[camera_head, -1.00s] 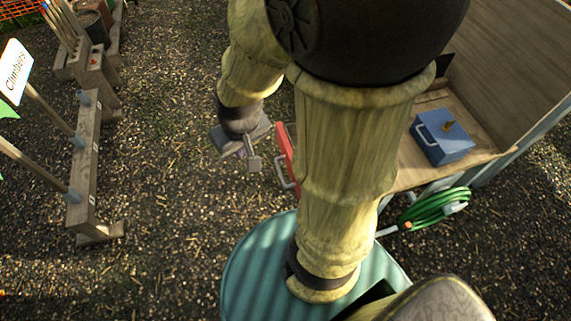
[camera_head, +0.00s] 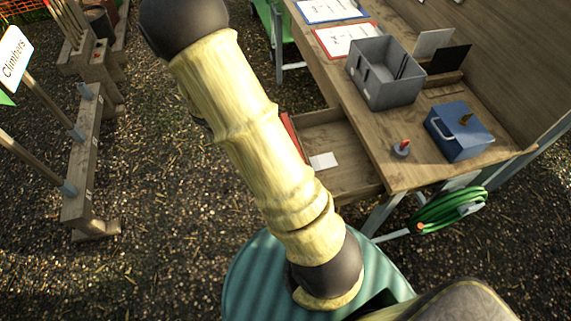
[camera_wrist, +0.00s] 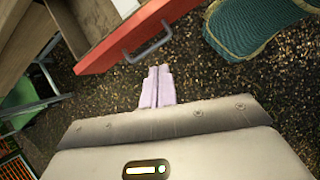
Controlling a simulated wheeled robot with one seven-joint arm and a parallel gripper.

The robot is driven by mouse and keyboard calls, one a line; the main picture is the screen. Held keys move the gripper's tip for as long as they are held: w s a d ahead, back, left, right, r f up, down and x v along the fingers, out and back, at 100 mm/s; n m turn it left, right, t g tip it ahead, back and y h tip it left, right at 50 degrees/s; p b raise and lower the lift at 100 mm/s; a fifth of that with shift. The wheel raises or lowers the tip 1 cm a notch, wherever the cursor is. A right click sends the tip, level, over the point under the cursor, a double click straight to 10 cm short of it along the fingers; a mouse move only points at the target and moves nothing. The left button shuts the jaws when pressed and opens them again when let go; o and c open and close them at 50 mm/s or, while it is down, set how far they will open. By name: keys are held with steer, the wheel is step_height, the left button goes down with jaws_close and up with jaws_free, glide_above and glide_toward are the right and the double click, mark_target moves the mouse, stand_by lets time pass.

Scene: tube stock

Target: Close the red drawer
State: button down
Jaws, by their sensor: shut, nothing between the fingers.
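The red drawer is open. In the head view its red front (camera_head: 291,134) shows as a thin strip beside my arm, and its wooden inside (camera_head: 350,150) sticks out left from under the bench. A white card (camera_head: 323,160) lies in it. In the wrist view the red front (camera_wrist: 120,39) crosses the upper left, with a grey bar handle (camera_wrist: 152,50). My gripper (camera_wrist: 159,68) is shut and empty, its fingertips close to the handle; I cannot tell whether they touch. In the head view my arm hides the gripper.
The wooden bench (camera_head: 405,178) holds a grey bin (camera_head: 385,90), a blue box (camera_head: 458,130), a small red-topped item (camera_head: 402,148) and sheets. A green hose (camera_head: 450,208) hangs at its front. A timber rack (camera_head: 85,150) stands left, with open gravel between.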

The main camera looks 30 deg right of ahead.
steer(key=w+d+f+n+h+b, duration=0.1)
steer(key=w+d+f+n+h, duration=0.1)
steer(key=f, duration=0.4)
steer(key=shift+w+d+f+n+h+b, duration=0.4)
steer(key=shift+w+n+h, duration=0.2)
steer(key=shift+n, duration=0.5)
steer(key=x, duration=1)
steer(key=shift+s+p, duration=0.2)
steer(key=shift+p, duration=0.1)
steer(key=shift+d, duration=0.2)
